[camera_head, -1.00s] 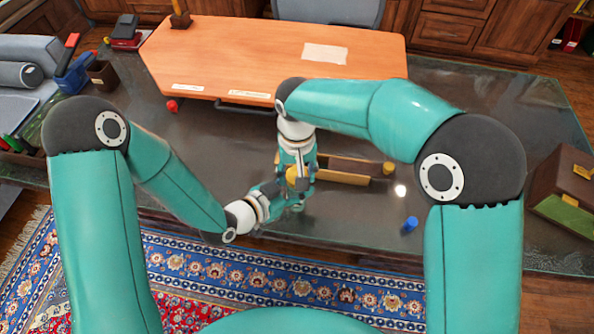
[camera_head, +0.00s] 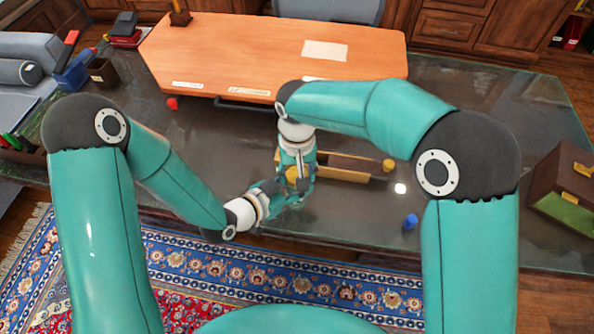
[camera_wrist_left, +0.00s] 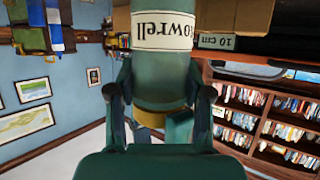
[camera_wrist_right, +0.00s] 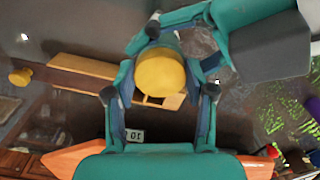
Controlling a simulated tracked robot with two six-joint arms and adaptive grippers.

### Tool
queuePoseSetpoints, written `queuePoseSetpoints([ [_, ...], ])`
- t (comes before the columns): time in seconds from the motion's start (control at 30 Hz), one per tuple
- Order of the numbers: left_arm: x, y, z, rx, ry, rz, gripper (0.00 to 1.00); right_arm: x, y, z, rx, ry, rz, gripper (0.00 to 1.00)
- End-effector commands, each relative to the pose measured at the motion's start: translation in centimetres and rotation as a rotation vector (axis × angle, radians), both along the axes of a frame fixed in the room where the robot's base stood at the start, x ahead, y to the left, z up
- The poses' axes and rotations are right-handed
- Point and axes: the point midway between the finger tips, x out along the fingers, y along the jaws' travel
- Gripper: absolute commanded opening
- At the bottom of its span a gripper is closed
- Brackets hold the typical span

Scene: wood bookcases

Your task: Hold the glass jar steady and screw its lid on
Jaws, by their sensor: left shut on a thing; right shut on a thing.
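The round yellow lid (camera_wrist_right: 160,76) sits between the fingers of my right gripper (camera_wrist_right: 160,88) in the right wrist view. It also shows as a small yellow patch in the head view (camera_head: 292,174) and in the left wrist view (camera_wrist_left: 150,119). My right gripper is shut on the lid from above. My left gripper (camera_head: 284,193) comes in from the left, just below the right one, and is shut at the jar's place.
An open wooden tray (camera_head: 345,178) lies just behind and right of the grippers, with a yellow knob (camera_head: 389,165) beside it. A blue cap (camera_head: 411,221) stands nearer the front edge. An orange desk pad (camera_head: 250,60) lies behind. A brown case (camera_head: 560,190) stands far right.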

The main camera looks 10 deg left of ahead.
Motion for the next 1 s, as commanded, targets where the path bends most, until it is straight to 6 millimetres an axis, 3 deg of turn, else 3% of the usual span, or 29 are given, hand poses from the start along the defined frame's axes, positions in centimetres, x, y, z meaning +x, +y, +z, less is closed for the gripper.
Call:
queuePoseSetpoints([
  [0.03,0.1,-0.1,0.3,-0.002,-0.009,-0.004,0.0,-0.1,0.1,-0.2,0.0,0.004,0.001,0.57],
  [0.17,0.1,-0.1,0.3,-0.001,-0.011,-0.005,0.0,-0.2,0.1,-0.2,0.0,0.005,0.002,0.79],
  [0.67,0.1,-0.1,0.2,-0.001,-0.008,-0.004,0.0,-0.1,0.1,0.0,0.0,0.003,0.002,0.79],
  [1.0,0.1,-0.1,0.2,-0.001,-0.007,-0.003,0.0,0.0,0.1,3.8,0.002,0.0,0.002,0.79],
])
